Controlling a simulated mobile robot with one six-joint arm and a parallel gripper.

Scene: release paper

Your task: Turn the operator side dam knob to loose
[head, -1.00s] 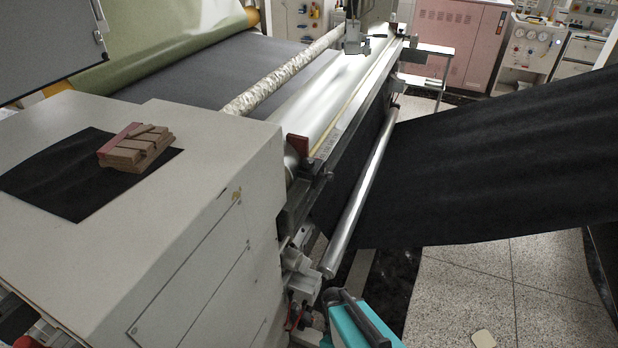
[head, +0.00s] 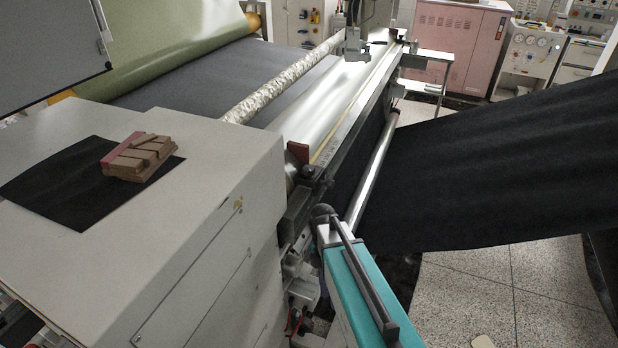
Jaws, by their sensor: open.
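The operator side dam is a red-brown plate (head: 298,152) at the near end of the bright roller. A small dark round part, which looks like its knob (head: 312,172), sits just below and right of the plate. It is too small to tell which way it is turned. I cannot make out my gripper's fingers, and no contact with the knob shows.
The machine's grey cabinet (head: 190,215) fills the left, with brown blocks (head: 140,158) on a black sheet (head: 50,190). A long metal bar (head: 372,170) and a wide black web (head: 500,160) lie right of the roller. Speckled floor (head: 480,285) is open at lower right.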

